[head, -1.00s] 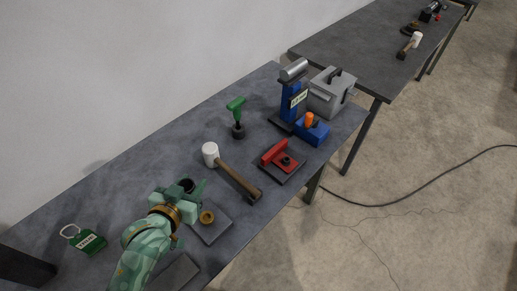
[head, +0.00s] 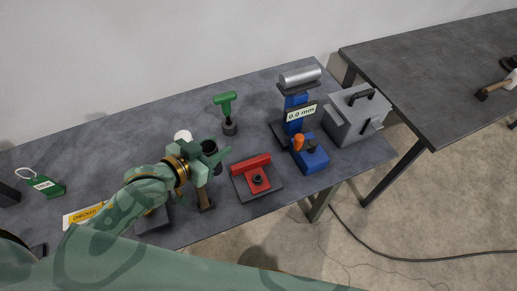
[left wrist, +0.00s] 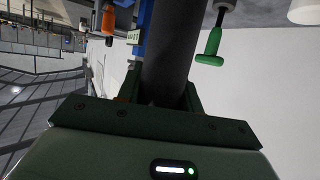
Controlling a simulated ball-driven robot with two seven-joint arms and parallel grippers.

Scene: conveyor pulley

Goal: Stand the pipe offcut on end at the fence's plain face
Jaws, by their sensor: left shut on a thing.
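The pipe offcut is a dark, hollow cylinder (head: 209,146) held in my left gripper (head: 208,159). Its open upper end shows in the head view; its lower part is hidden by the jaws. In the left wrist view the dark pipe (left wrist: 170,50) runs up from between the jaws. The red fence (head: 250,163) stands on a dark base plate (head: 262,190), with a black knob in front. My left gripper is just left of the fence, with a gap between. Which fence face is plain I cannot tell. My right gripper is not in view.
A mallet's white head (head: 183,136) lies behind my left gripper. A green-handled tool (head: 226,108) stands behind the fence. To the right are a blue gauge stand (head: 294,113), a blue block (head: 312,157) and a grey box (head: 354,117). A green tag (head: 47,187) lies far left.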

